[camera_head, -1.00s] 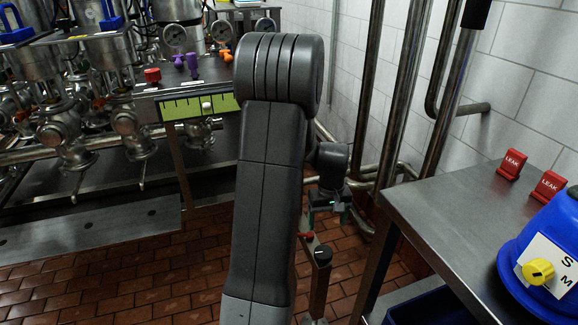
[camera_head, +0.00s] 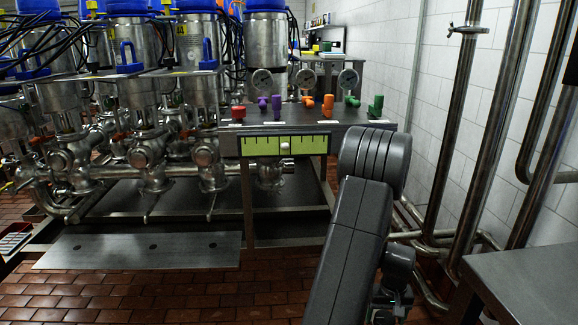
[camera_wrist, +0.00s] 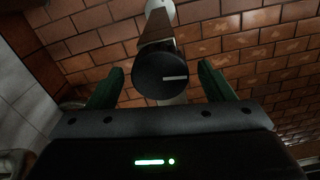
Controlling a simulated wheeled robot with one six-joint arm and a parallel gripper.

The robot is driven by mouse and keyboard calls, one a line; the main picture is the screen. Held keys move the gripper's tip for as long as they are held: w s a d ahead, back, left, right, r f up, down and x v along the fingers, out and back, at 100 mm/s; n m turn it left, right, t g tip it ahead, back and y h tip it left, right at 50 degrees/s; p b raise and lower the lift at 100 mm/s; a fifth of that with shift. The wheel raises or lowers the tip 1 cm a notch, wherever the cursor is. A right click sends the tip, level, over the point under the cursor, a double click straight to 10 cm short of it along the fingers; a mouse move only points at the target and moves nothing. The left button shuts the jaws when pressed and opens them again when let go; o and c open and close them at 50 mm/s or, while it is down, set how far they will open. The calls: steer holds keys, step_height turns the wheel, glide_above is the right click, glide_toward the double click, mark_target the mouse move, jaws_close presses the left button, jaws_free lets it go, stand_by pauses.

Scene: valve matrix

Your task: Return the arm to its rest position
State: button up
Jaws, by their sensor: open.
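My arm (camera_head: 350,240) stands bent at the lower right of the head view, with its dark rounded elbow upright in front of the wall pipes. My gripper (camera_wrist: 161,68) shows in the wrist view with two green fingers spread apart, pointing down toward the brick floor. A round black knob with a white line (camera_wrist: 160,76), on top of a post, appears between the fingers. It seems to be below them, and no finger is seen touching it. In the head view my gripper is hidden or cut off at the bottom edge.
A bench (camera_head: 350,128) with red, purple, orange and green fittings stands behind my arm. The valve matrix (camera_head: 150,150) fills the left. Steel pipes (camera_head: 490,130) run up the right wall. A steel table (camera_head: 530,285) is at lower right. Red tile floor (camera_head: 180,290) is open in front.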

step_height(320, 180, up, 14)
steer(key=p, duration=0.4)
step_height(320, 180, down, 14)
steer(key=b, duration=0.4)
steer(key=m+b, duration=0.1)
steer(key=m, duration=0.2)
steer(key=shift+m, duration=0.3)
steer(key=m+b, duration=0.1)
steer(key=m, duration=0.3)
steer(key=shift+m, duration=0.3)
steer(key=m+b, duration=0.2)
steer(key=m, duration=0.2)
steer(key=shift+f+m, duration=0.1)
steer(key=shift+m, duration=0.3)
steer(key=shift+m+b, duration=0.75)
steer(key=shift+m, duration=0.75)
steer(key=shift+a, duration=0.1)
